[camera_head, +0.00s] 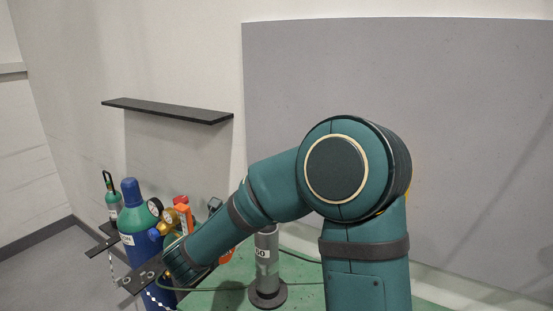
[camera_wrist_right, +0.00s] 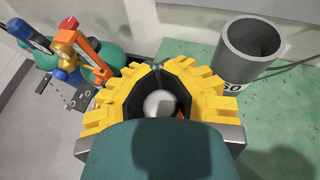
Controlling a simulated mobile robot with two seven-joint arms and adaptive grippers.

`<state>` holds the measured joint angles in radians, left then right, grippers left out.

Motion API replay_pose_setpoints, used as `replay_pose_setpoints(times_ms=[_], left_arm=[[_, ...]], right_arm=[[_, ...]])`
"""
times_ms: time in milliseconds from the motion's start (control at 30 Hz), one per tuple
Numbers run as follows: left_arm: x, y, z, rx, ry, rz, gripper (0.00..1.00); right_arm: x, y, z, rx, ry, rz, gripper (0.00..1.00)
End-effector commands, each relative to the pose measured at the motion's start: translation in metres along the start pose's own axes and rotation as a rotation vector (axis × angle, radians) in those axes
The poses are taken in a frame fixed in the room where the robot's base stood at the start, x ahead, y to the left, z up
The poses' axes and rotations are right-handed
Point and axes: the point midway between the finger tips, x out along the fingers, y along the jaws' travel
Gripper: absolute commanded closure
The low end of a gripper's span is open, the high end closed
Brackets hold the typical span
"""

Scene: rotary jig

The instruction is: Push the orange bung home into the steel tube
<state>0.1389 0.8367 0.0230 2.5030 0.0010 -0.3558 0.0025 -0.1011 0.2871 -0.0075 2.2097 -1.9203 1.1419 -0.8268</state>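The grey steel tube (camera_head: 266,262) stands upright on a dark round base on the green table; its open, hollow top shows in the right wrist view (camera_wrist_right: 250,45). My right arm reaches down to the left of it. In the right wrist view, the yellow stepped fingers of my right gripper (camera_wrist_right: 157,68) meet at their tips. They close around a pale round thing with an orange sliver (camera_wrist_right: 180,115) beside it, apparently the orange bung, mostly hidden. The gripper is beside the tube, not over its mouth. My left gripper is not in view.
Blue and green gas cylinders (camera_head: 133,222) with gauges and an orange part (camera_head: 183,218) stand at the left, close to my right wrist. A dark shelf (camera_head: 168,110) is on the wall. A green hose (camera_head: 300,257) runs by the tube. A large grey panel (camera_head: 470,130) stands behind.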

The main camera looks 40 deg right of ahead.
Motion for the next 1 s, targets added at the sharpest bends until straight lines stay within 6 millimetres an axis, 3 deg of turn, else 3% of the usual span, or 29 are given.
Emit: replay_pose_setpoints(times_ms=[33, 100, 300, 400, 600, 1000], left_arm=[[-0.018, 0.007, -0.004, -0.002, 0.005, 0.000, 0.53], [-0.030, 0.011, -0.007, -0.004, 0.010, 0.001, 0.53], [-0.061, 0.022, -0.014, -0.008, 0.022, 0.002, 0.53], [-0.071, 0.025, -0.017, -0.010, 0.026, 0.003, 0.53], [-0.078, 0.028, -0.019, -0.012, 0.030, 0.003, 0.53], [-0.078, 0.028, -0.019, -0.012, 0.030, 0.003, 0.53]], right_arm=[[0.002, -0.014, 0.031, 0.040, 0.003, -0.078, 1.00], [0.006, -0.033, 0.057, 0.086, 0.009, -0.182, 1.00], [0.008, -0.083, 0.115, 0.203, 0.025, -0.437, 1.00], [0.006, -0.101, 0.133, 0.246, 0.032, -0.526, 1.00], [0.003, -0.116, 0.146, 0.284, 0.036, -0.604, 1.00], [0.004, -0.116, 0.145, 0.284, 0.036, -0.605, 1.00]])
